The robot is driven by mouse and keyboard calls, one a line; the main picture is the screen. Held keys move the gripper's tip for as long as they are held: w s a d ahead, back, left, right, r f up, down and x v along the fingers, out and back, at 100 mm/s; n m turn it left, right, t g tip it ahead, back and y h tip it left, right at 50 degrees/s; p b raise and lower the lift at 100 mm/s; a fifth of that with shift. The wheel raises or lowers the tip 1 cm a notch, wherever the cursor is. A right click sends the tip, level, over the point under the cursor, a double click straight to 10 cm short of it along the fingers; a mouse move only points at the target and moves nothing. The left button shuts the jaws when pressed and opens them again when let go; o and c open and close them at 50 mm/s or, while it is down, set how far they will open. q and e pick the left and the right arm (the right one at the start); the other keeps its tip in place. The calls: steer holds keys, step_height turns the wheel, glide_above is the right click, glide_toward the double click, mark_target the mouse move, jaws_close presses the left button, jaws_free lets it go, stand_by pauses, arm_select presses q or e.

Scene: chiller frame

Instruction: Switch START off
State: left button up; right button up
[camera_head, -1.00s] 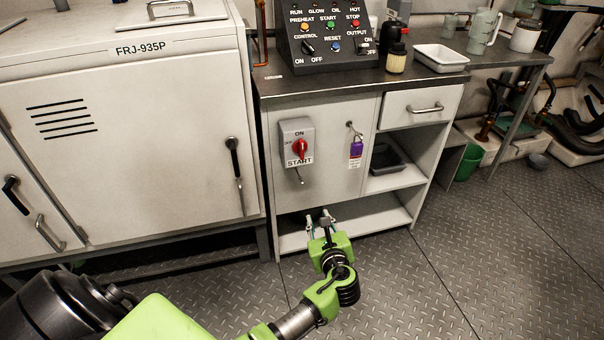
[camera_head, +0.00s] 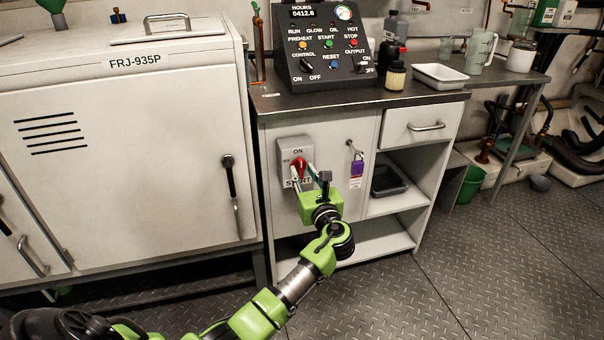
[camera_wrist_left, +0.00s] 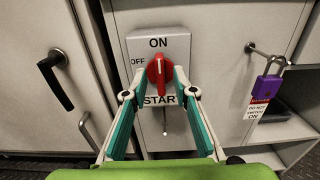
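The START switch is a grey box (camera_head: 291,148) on the cabinet front, marked ON at the top, OFF at the left and START below. Its red knob (camera_wrist_left: 159,70) stands about upright, with its handle toward ON. My left gripper (camera_head: 302,172) is at the switch, and its two fingers reach up to either side of the knob. In the left wrist view the fingertips (camera_wrist_left: 162,78) are apart with the knob between them; whether they touch it I cannot tell. The fingers partly cover the START label. My right gripper is out of view.
A purple padlock (camera_head: 357,167) with a tag hangs from a hasp just right of the switch. The control panel (camera_head: 325,50) stands on the worktop above. A white machine door with a black handle (camera_head: 230,180) is to the left.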

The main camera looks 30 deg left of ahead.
arm_select(q)
steer(key=shift+x, duration=0.95)
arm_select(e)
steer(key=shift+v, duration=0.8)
arm_select(q)
jaws_close()
